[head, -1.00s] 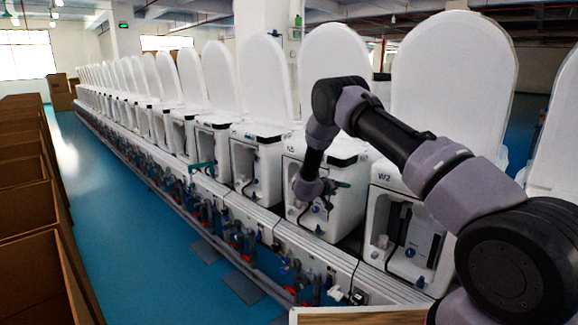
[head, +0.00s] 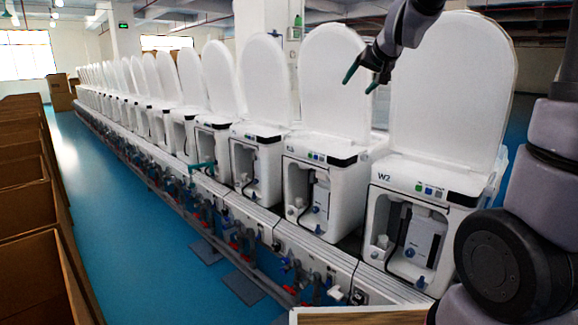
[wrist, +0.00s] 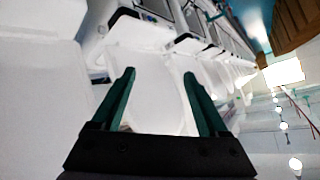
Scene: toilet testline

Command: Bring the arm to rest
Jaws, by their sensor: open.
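My gripper (head: 361,78) is raised in the upper middle of the head view, in front of the upright white lids. Its two green fingers are apart with nothing between them. In the wrist view my gripper (wrist: 158,98) also shows open and empty, with white toilet surfaces beyond it. My arm is folded up along the right side of the head view, and part of it is out of the frame at the top.
A long row of white toilet units (head: 322,190) with raised lids (head: 334,85) runs into the distance. The nearest is marked W2 (head: 425,215). Brown cartons (head: 35,265) line the left side.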

